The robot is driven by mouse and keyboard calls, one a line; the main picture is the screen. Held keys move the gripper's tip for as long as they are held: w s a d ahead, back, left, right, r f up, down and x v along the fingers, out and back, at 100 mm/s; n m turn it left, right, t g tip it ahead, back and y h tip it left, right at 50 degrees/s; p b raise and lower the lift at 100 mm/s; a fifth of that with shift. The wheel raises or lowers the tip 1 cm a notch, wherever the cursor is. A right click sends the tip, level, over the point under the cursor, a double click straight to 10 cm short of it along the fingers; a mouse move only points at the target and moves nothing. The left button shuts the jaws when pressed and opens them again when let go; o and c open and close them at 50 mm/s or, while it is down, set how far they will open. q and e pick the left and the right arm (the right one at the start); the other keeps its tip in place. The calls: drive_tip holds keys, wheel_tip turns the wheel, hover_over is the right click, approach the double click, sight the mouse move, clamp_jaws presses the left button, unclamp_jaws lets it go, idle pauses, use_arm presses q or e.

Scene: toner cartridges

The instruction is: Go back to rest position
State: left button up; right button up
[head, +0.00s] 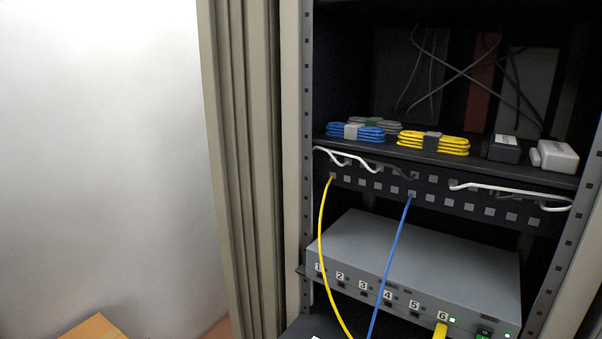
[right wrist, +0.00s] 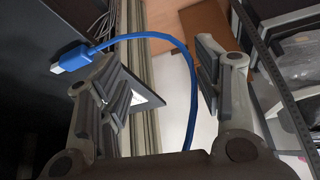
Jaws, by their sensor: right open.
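My right gripper (right wrist: 163,80) shows in the right wrist view, with its two fingers spread apart and nothing held between them. A blue cable (right wrist: 186,75) with a bright plug (right wrist: 72,62) at its end arcs past the fingers; I cannot tell whether it touches them. Neither gripper shows in the head view, and my left gripper is hidden from both views.
In the head view a rack holds a grey numbered switch box (head: 415,262) under a patch panel (head: 440,190). A yellow cable (head: 322,250) and a blue cable (head: 392,255) hang in front. Coiled blue (head: 370,135) and yellow (head: 455,146) cables lie on the shelf above.

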drive_tip(key=s+d+f+m+h, duration=0.2)
drive_tip(key=s+d+f+m, duration=0.25)
drive_tip(key=s+d, duration=0.2)
drive_tip(key=s+d+f+m+h, duration=0.25)
drive_tip(key=s+d+f, duration=0.25)
drive_tip(key=s, duration=0.3)
wheel_tip(320, 180, down, 27)
drive_tip(key=s+g, duration=0.2)
drive_tip(key=s+d+f, duration=0.2)
drive_tip(key=s+f, duration=1.3)
drive_tip(key=s, duration=0.1)
drive_tip(key=shift+s+d+g, duration=0.2)
drive_tip(key=shift+s+g, duration=0.05)
drive_tip(key=shift+g, duration=0.15)
drive_tip(key=shift+y, duration=0.25)
